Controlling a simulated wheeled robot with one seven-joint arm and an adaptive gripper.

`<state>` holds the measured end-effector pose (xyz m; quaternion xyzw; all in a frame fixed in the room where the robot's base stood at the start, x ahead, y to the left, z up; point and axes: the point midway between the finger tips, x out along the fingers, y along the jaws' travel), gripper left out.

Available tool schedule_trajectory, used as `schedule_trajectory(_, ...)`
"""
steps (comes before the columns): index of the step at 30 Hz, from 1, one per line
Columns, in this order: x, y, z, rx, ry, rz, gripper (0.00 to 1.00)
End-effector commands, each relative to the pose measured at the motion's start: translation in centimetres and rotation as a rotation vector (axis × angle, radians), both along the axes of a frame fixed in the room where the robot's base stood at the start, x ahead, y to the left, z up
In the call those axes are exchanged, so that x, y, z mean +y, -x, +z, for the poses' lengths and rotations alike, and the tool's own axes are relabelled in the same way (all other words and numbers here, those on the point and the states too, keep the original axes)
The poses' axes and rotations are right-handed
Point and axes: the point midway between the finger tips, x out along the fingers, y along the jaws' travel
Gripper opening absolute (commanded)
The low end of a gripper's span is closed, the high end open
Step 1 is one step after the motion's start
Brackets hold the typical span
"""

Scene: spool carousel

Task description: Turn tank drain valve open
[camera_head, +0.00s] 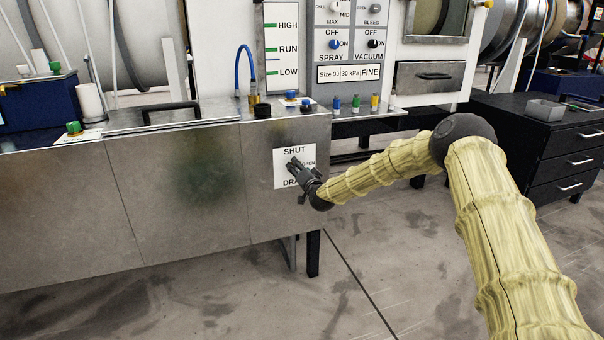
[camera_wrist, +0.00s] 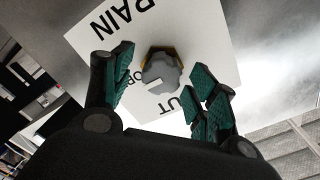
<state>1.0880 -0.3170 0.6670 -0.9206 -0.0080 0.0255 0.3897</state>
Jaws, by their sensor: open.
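The drain valve's white label plate (camera_head: 281,170) is on the front of the metal tank (camera_head: 190,185), with SHUT at the top, OPEN at the right and part of DRAIN below. In the wrist view the valve (camera_wrist: 160,72) shows as a grey round knob with a yellowish rim and a pale mark. My gripper (camera_head: 295,165) is in front of the plate and hides the valve in the head view. In the wrist view my gripper (camera_wrist: 165,95) is open, with its green-padded fingers on either side of the knob. I cannot tell whether they touch it.
A control panel (camera_head: 349,45) with SPRAY and VACUUM switches stands behind the tank. Small colored valves (camera_head: 355,103) line a shelf at its base. A black drawer cabinet (camera_head: 545,140) is at the right. The floor before the tank is clear.

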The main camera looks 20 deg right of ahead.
Motion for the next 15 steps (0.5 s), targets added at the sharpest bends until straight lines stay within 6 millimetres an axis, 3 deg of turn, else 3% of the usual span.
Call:
schedule_trajectory(5,0.0,1.3,0.1,0.001,-0.001,0.001,0.58)
schedule_trajectory(15,-0.4,6.9,0.3,0.001,-0.002,-0.001,0.58)
